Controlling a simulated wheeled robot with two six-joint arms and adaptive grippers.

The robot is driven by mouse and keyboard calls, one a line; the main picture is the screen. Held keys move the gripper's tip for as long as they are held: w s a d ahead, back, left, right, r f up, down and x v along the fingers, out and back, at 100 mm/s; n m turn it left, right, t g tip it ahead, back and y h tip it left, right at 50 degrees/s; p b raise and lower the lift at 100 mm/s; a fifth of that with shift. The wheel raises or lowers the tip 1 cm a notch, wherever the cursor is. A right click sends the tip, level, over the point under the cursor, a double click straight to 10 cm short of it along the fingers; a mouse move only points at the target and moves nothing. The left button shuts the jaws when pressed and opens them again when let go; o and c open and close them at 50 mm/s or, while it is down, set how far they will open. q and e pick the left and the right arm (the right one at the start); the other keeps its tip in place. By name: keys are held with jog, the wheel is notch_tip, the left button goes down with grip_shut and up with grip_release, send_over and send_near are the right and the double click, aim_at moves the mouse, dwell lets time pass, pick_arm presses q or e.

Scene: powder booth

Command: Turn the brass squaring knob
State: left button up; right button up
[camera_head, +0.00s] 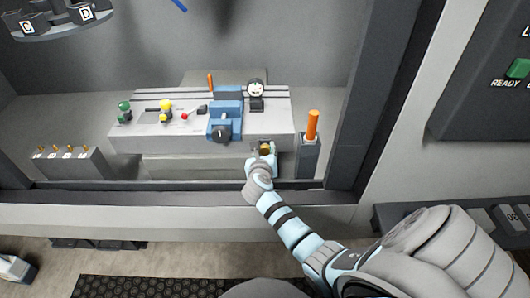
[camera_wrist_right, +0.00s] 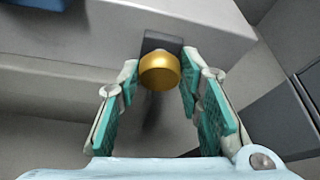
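The brass squaring knob (camera_wrist_right: 160,71) is a gold cylinder on a dark square plate (camera_wrist_right: 163,41) at the front face of the grey bench block. In the head view the knob (camera_head: 265,149) shows just past my right gripper (camera_head: 262,153). In the right wrist view my right gripper (camera_wrist_right: 159,92) has its teal-padded fingers spread, one on each side of the knob. Small gaps seem to show between the pads and the knob, so the fingers look open around it. My left gripper is not in view.
A blue vise (camera_head: 226,112) and a dial gauge (camera_head: 256,89) sit on the bench block (camera_head: 280,112). An orange-handled tool stands in a grey holder (camera_head: 309,158) close to the right of my gripper. The booth's front sill (camera_head: 150,198) runs below my right arm.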

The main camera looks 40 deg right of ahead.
jog(key=c, duration=0.3)
jog(key=shift+c, duration=0.8)
jog(key=shift+r+m+p, duration=0.2)
jog(key=shift+m+p, duration=0.3)
jog(key=shift+p, duration=0.5)
jog(key=shift+d+m+t+y+p, duration=0.1)
jog(key=shift+m+t+y+p, duration=0.3)
jog(key=shift+y+p, duration=0.2)
jog(key=shift+d+f+m+t+y+p, duration=0.15)
jog(key=shift+m+t+y+p, duration=0.25)
jog(key=shift+m, duration=0.3)
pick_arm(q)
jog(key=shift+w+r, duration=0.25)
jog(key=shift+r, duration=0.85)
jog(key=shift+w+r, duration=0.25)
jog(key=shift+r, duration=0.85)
pick_arm(e)
jog(key=shift+m+y, duration=0.3)
jog(key=shift+m, duration=0.3)
